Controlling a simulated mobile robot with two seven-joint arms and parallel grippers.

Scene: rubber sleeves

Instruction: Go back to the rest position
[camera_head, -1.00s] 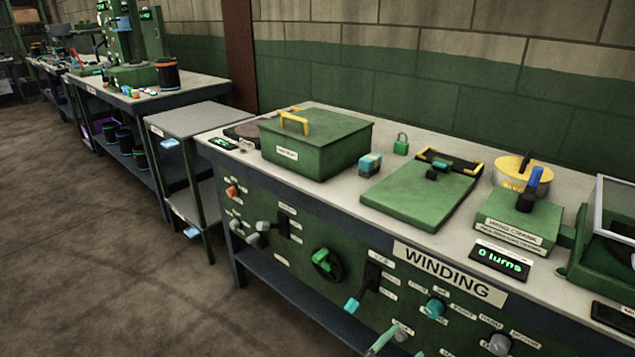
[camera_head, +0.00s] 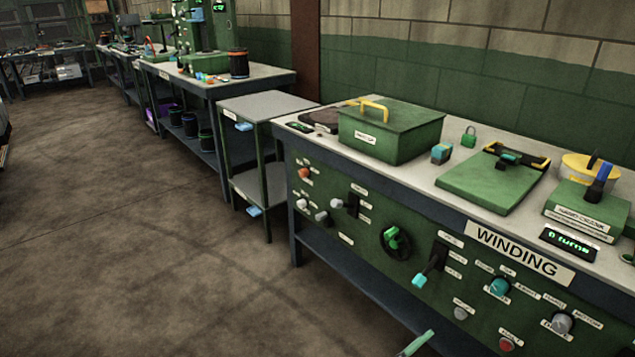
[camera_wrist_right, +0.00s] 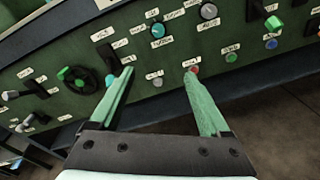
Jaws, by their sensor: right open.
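My right gripper (camera_wrist_right: 158,95) is open and empty in the right wrist view, its two green fingers spread apart. It is in front of the green control panel of the winding bench. In the head view only a green fingertip of it (camera_head: 416,344) shows at the bottom edge, in front of the bench's lower part. My left gripper is in no view. The panel carries a black handwheel (camera_head: 395,240) with a green grip, a lever with a teal tip (camera_head: 420,280) and several knobs.
The winding bench top (camera_head: 412,178) holds a green box (camera_head: 390,130) with a yellow handle, a green clamp board (camera_head: 490,182) and a hand crank unit (camera_head: 588,208). A grey side table (camera_head: 265,105) and further benches stand left. The floor (camera_head: 120,230) at left is clear.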

